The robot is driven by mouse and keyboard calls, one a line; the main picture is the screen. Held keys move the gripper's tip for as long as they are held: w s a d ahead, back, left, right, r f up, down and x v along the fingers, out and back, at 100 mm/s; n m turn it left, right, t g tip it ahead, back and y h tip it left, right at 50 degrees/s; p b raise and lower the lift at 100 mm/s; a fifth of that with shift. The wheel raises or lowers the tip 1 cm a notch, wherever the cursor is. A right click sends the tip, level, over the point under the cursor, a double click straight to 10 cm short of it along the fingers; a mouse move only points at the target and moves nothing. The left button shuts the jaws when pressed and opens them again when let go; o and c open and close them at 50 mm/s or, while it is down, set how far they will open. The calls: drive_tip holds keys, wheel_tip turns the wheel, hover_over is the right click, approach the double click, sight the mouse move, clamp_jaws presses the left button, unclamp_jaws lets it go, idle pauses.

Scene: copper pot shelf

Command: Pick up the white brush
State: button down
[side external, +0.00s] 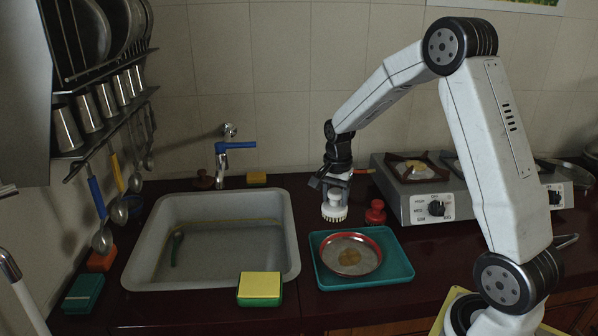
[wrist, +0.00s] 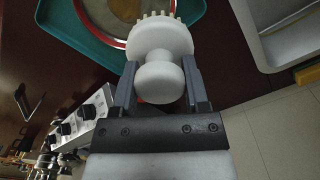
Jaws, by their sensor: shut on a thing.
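The white brush (side external: 334,205) has a round knob and a ring of short bristles pointing down. My gripper (side external: 336,180) is above it in the side view, between the sink and the stove. In the wrist view, the two dark fingers of my gripper (wrist: 161,85) are on either side of the knob of the white brush (wrist: 158,48), shut on it. The bristles show at the top of that view. Whether the bristles touch the counter cannot be told.
A teal tray (side external: 398,276) with a red-rimmed plate (side external: 351,238) lies in front of the brush. A red knobbed brush (side external: 376,212) stands close on the right. The sink (side external: 285,262) is to the left and the stove (side external: 400,203) to the right. A sponge (side external: 260,285) sits by the sink's front corner.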

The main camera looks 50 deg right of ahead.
drive_tip(key=shift+s+a+r, duration=0.25)
drive_tip(key=shift+s+r, duration=0.05)
drive_tip(key=shift+s, duration=0.4)
drive_tip(key=c, duration=0.7)
unclamp_jaws()
drive_tip(key=c, duration=0.5)
drive_tip(key=w+a, duration=0.2)
drive_tip(key=a, duration=0.5)
drive_tip(key=w+a+f, duration=0.1)
drive_tip(key=w+a, duration=0.1)
drive_tip(key=a, duration=0.6)
drive_tip(key=w+a+f, duration=0.1)
drive_tip(key=w+a, duration=0.1)
drive_tip(key=a, duration=0.6)
drive_tip(key=shift+a, duration=0.15)
